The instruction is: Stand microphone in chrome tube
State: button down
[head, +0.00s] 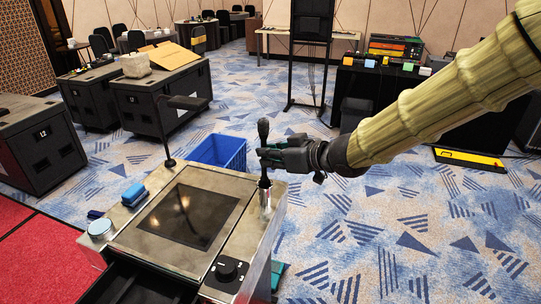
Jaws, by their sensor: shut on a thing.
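A dark microphone (263,131) stands upright at the right far corner of the metal-topped console (145,256). My gripper (266,156) reaches in from the right and is shut on the microphone around its middle. The microphone's head shows above the fingers and its lower part below them. The chrome tube (266,200) is directly under the microphone. The microphone's lower end meets the tube's mouth in the picture; whether it is inside or just above cannot be told.
The console also carries a dark inset panel (188,215), a blue block (134,194), a round pale-topped thing (100,228), a black knob (228,268) and a gooseneck lamp (186,102). A blue crate (219,152) stands on the floor behind. Open carpet lies at right.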

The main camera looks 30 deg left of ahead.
jog(key=shift+f+b, duration=0.6)
jog(key=shift+f, duration=0.75)
jog(key=c, duration=1.4)
grip_release()
jog(key=v, duration=1.2)
jog(key=shift+f, duration=0.1)
